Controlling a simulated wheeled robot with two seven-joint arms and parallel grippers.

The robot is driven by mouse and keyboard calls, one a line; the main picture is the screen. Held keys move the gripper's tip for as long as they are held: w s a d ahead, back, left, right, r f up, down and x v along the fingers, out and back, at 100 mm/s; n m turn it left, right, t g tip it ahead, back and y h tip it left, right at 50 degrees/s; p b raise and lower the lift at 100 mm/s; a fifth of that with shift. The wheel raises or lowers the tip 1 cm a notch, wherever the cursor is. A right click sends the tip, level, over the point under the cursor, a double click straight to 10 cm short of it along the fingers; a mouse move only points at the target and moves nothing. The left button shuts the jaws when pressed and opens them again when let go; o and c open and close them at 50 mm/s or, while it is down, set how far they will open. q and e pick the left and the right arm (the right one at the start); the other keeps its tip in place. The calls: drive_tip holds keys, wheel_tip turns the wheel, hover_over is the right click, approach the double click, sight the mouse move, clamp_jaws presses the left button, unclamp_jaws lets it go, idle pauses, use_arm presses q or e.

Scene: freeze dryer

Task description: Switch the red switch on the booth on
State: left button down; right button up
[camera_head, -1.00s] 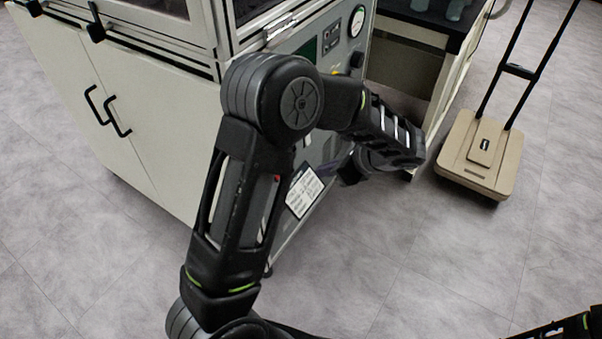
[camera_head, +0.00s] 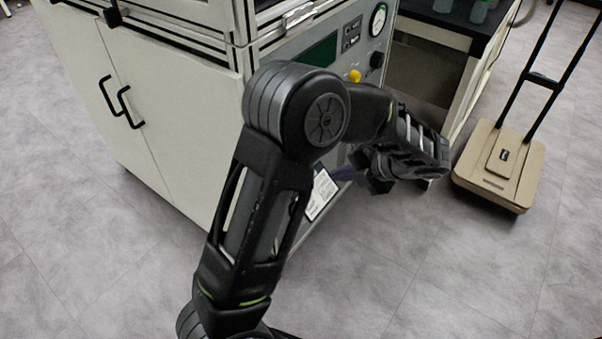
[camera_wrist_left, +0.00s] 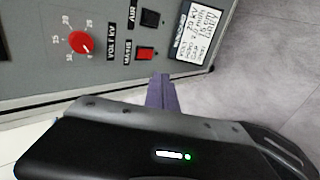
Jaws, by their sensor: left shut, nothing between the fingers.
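The booth (camera_head: 185,115) is a pale cabinet with a grey control panel, partly covered by my left arm in the head view. In the left wrist view, the red switch (camera_wrist_left: 145,54) is a small square rocker on the panel (camera_wrist_left: 40,75), beside a white-on-black label. My left gripper (camera_wrist_left: 161,80) has purple fingers, shut and empty. Their tips appear just below the red switch in that view; I cannot tell whether they touch the panel. In the head view the gripper (camera_head: 345,172) is partly seen at the panel, and the red switch is hidden. My right gripper is not in view.
A black switch (camera_wrist_left: 150,18) and a round red knob (camera_wrist_left: 80,42) are near the red switch. A white label card (camera_wrist_left: 200,28) is beside them. A yellow knob (camera_head: 355,76) and gauge (camera_head: 378,20) are higher up. A beige trolley (camera_head: 500,165) stands right on open floor.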

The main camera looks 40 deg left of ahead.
use_arm(q)
drive_tip(key=shift+f, duration=0.1)
drive_tip(key=a+r+b+x, duration=0.1)
drive_tip(key=b+x, duration=0.3)
drive_tip(key=x, duration=0.9)
drive_tip(key=shift+a+r+b, duration=0.3)
drive_tip(key=shift+a+r, duration=0.05)
drive_tip(key=shift+a, duration=0.05)
drive_tip(key=r+p, duration=0.1)
drive_tip(key=p, duration=0.2)
drive_tip(key=shift+a+r, duration=0.15)
drive_tip(key=shift+r, duration=0.1)
idle(0.5)
idle(0.3)
